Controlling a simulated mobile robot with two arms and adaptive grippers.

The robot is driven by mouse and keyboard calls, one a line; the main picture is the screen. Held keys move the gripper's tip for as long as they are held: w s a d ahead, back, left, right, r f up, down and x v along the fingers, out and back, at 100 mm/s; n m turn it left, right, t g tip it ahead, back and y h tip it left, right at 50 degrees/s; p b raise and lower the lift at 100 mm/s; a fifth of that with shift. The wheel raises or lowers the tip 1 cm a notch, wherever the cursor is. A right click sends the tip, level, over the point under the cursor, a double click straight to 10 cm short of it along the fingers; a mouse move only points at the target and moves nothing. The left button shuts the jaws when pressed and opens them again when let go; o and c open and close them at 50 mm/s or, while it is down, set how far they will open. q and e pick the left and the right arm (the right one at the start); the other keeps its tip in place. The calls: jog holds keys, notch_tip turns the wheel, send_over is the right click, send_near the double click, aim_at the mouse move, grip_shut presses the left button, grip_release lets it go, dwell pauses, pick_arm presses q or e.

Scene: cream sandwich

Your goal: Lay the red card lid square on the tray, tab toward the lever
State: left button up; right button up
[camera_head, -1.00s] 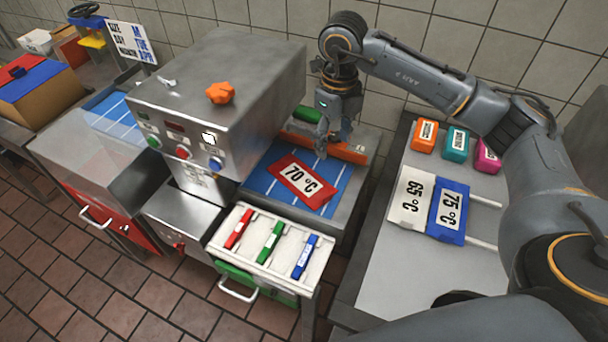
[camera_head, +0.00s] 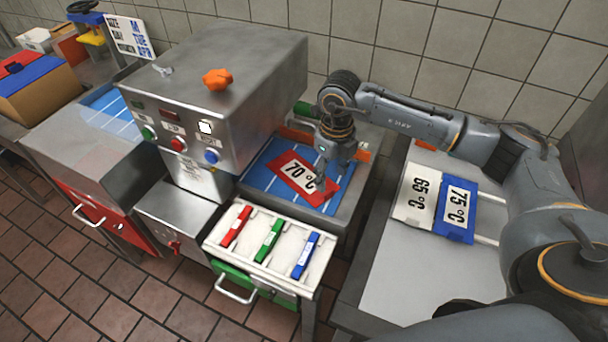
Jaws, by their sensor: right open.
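The red card lid (camera_head: 285,165), printed "70 °C", lies on the blue, white-lined tray (camera_head: 258,177). It is turned askew to the tray's lines, not square. I cannot tell which edge bears its tab. My right gripper (camera_head: 322,183) is open and points down at the lid's right part, over the end of the print, hiding some of it. I cannot tell if its fingertips touch the lid. My left gripper is out of view.
A steel machine (camera_head: 240,70) with an orange knob (camera_head: 217,79) stands left of the tray. A white rack (camera_head: 250,270) with red, green and blue bars is in front. White "65 °C" (camera_head: 402,212) and blue "75 °C" (camera_head: 456,235) cards lie on the right counter.

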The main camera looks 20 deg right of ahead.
aim_at(330, 192)
jog(key=shift+f, duration=0.6)
jog(key=shift+f+p, duration=0.4)
jog(key=shift+p, duration=0.1)
notch_tip(330, 192, down, 4)
jog(key=shift+r+p, duration=0.2)
jog(key=shift+p, duration=0.45)
jog(key=shift+f, duration=0.35)
jog(key=c, duration=0.9)
jog(key=shift+o, duration=0.2)
